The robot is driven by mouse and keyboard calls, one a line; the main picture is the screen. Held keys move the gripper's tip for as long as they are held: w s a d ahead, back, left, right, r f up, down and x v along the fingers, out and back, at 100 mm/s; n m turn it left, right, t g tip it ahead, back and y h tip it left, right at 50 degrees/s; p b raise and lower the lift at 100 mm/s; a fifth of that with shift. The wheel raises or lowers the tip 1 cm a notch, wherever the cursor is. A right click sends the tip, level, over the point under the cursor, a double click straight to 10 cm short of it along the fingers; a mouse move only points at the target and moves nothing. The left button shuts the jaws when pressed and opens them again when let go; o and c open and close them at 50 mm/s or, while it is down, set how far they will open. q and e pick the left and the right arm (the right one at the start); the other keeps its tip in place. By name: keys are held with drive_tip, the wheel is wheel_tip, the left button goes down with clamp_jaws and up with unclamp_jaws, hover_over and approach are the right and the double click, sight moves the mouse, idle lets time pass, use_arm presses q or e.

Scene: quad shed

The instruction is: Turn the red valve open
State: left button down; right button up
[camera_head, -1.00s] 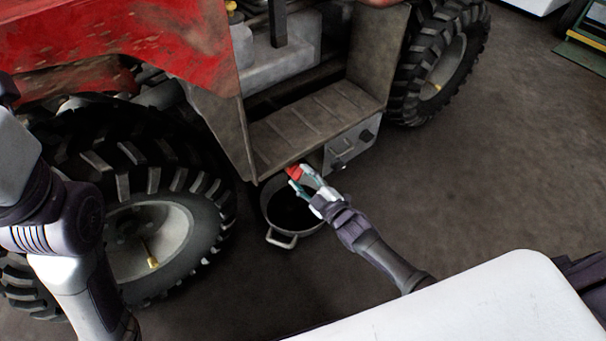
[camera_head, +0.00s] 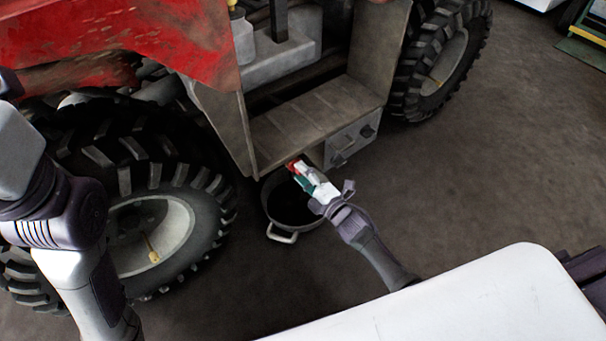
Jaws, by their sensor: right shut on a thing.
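The red valve (camera_head: 293,165) shows as a small red piece under the front edge of the quad's footwell step. My right gripper (camera_head: 300,172) is shut on it; its fingers cover most of the valve, so its exact angle is hard to tell. A round pot (camera_head: 283,227) with a pale handle and dark inside stands on the floor below the valve and gripper. My left arm comes in at the left edge; its gripper is out of view.
The red quad (camera_head: 150,35) fills the upper left. Its large tyres (camera_head: 183,165) stand left of the pot and at the back right (camera_head: 403,90). A grey box with dark knobs (camera_head: 352,142) hangs right of the valve.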

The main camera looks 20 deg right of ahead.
drive_tip(key=shift+f, duration=0.1)
idle(0.5)
drive_tip(key=o, duration=1.1)
drive_tip(key=shift+o, duration=0.2)
drive_tip(key=v, duration=1.2)
